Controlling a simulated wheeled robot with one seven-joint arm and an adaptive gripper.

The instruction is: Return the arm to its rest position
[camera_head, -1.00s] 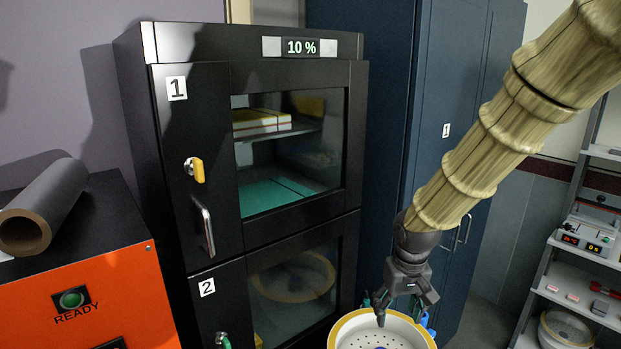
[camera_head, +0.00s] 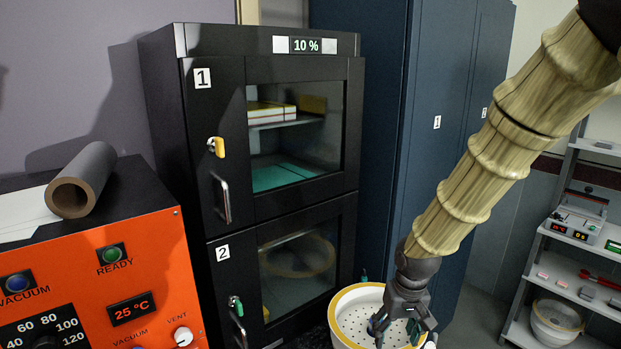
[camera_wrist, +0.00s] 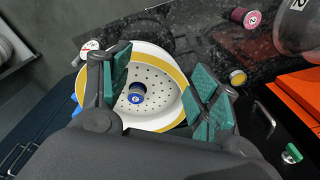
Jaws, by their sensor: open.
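My arm, in a tan ribbed sleeve, reaches down from the upper right in the head view. My gripper (camera_head: 398,318) hangs in front of and above a white bowl with a yellow rim (camera_head: 352,293). In the wrist view my gripper (camera_wrist: 158,100) has its two green-padded fingers spread apart with nothing between them. The perforated bowl (camera_wrist: 160,62) lies below the fingers there. A small blue-banded cylinder (camera_wrist: 136,95) shows inside the bowl, apart from the fingers.
A black two-door cabinet (camera_head: 228,140) stands left of the bowl, its doors shut. An orange oven (camera_head: 150,270) with a grey roll (camera_head: 82,180) on top is at left. Blue lockers (camera_head: 440,80) stand behind. A shelf rack (camera_head: 560,255) is at right. A dark counter (camera_wrist: 190,35) surrounds the bowl.

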